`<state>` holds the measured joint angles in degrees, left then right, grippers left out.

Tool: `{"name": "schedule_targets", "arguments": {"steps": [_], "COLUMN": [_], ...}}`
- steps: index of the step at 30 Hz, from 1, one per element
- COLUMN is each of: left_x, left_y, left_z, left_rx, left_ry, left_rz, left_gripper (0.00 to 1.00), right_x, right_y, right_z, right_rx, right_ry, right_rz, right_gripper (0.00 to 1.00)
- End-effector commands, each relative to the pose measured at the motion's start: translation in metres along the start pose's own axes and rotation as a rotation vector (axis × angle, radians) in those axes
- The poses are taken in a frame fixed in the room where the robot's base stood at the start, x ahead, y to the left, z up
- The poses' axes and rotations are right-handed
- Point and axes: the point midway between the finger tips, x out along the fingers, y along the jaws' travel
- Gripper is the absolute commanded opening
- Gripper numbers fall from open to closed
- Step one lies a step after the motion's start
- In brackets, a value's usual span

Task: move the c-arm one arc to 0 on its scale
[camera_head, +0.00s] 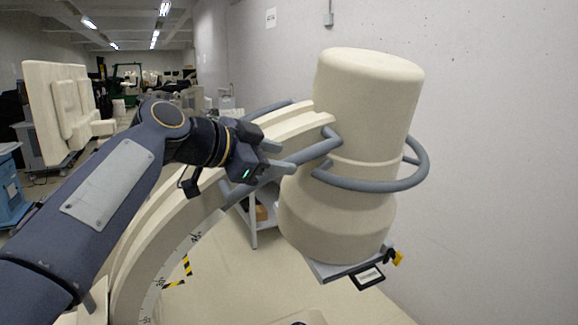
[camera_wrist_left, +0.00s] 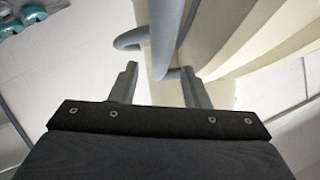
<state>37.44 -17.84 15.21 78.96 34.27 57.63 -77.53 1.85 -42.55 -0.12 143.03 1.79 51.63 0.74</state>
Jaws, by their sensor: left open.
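The c-arm's cream arc (camera_head: 150,235) curves up from the lower left to a large cream cylindrical housing (camera_head: 365,110). A white scale (camera_head: 152,298) with dark marks runs along the arc's inner side; its reading is too small to tell. A grey handle bar (camera_head: 315,151) runs along the arc near the housing. My left gripper (camera_head: 282,157) is open at this bar. In the left wrist view the bar (camera_wrist_left: 165,30) lies between the fingertips of the left gripper (camera_wrist_left: 160,68); I cannot tell whether they touch it. My right gripper is out of view.
A grey ring handle (camera_head: 375,186) circles the housing. A flat bracket (camera_head: 345,265) with a yellow piece sits under it. A plain wall (camera_head: 480,140) stands close on the right. A cream panel unit (camera_head: 60,110) and a blue cart (camera_head: 10,185) stand at the left.

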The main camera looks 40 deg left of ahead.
Motion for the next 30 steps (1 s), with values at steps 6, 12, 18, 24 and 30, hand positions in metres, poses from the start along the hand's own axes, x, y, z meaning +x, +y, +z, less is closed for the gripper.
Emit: {"name": "schedule_targets", "arguments": {"steps": [6, 12, 18, 24, 30], "left_x": [-0.026, -0.033, -0.033, -0.033, -0.033], "left_y": [0.001, 0.0, 0.0, 0.0, 0.0], "left_z": [0.001, 0.0, 0.0, 0.0, 0.0], "left_rx": [0.001, 0.0, -0.001, -0.001, -0.001], "left_ry": [0.001, 0.0, 0.0, 0.0, 0.0], "left_rz": [0.0, 0.001, 0.001, 0.001, 0.001], "left_gripper": [0.42, 0.42, 0.42, 0.42, 0.42], "right_x": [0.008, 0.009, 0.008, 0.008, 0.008], "right_y": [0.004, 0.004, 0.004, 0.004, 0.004], "right_z": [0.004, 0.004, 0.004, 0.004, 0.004], "right_rx": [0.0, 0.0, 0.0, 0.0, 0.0], "right_ry": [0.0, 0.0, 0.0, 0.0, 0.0], "right_rz": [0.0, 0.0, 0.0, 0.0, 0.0], "right_gripper": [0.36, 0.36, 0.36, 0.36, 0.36]}}
